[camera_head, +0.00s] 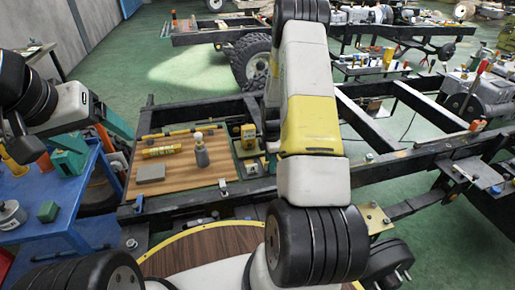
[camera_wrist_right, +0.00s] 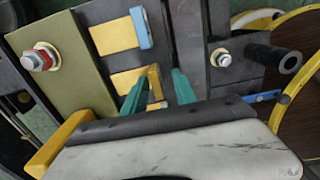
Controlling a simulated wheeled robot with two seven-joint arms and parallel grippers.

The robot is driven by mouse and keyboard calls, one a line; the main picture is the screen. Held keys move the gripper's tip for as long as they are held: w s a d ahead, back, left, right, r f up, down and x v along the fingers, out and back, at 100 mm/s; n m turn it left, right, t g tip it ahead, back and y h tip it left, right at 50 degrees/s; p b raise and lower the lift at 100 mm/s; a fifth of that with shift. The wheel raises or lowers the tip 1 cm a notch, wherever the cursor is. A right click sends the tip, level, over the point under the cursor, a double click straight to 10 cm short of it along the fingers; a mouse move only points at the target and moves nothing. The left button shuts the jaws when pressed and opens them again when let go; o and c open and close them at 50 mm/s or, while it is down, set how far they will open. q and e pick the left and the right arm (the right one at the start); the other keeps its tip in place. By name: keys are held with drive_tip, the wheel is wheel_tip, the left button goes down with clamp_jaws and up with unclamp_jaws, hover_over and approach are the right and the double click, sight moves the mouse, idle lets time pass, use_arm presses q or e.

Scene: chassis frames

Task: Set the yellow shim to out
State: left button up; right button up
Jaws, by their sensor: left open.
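In the right wrist view, the yellow shim (camera_wrist_right: 155,81) shows as a short upright yellow bar at the right end of a yellow patch on a dark block. The two teal fingers of my right gripper (camera_wrist_right: 160,86) stand apart on either side of it, with a gap visible on the right side. Contact on the left side is unclear. My right gripper is not visible in the head view, where its arm crosses the middle. In the head view, my left gripper (camera_head: 92,138) is open at the left, its teal fingers apart above the blue table, away from the chassis.
A blue bar (camera_wrist_right: 142,27) ends a second yellow patch beside the shim. An olive plate (camera_wrist_right: 75,85) with a bolt lies left, a black cylinder (camera_wrist_right: 287,62) right. In the head view, a wooden board (camera_head: 178,178) with loose parts lies on the chassis, and a blue table (camera_head: 75,205) stands left.

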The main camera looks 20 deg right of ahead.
wheel_tip(320, 180, up, 8)
drive_tip(key=shift+f, duration=0.2)
drive_tip(key=shift+r, duration=0.1)
idle(0.3)
drive_tip(key=s+a+r+m+t, duration=0.1)
drive_tip(key=s+a+r+m, duration=0.15)
drive_tip(key=r, duration=0.45)
drive_tip(key=s+a+r+m+t, duration=0.1)
drive_tip(key=s+a+r+m, duration=0.15)
drive_tip(key=r, duration=0.55)
drive_tip(key=s+a+r+m+t, duration=0.1)
drive_tip(key=s+a+r+m, duration=0.15)
drive_tip(key=r, duration=0.45)
drive_tip(key=s+a+r+m+t+y, duration=0.1)
drive_tip(key=s+a+r+m, duration=0.2)
drive_tip(key=s, duration=0.5)
drive_tip(key=s+a+r+m+t+y, duration=0.1)
drive_tip(key=s+a+r+m+t, duration=0.1)
drive_tip(key=s+a+r+m, duration=0.2)
drive_tip(key=s+r+m, duration=0.2)
drive_tip(key=s+r, duration=0.1)
drive_tip(key=s, duration=0.1)
drive_tip(key=shift+s+r, duration=0.25)
drive_tip(key=shift+s, duration=0.1)
drive_tip(key=shift+d, duration=0.1)
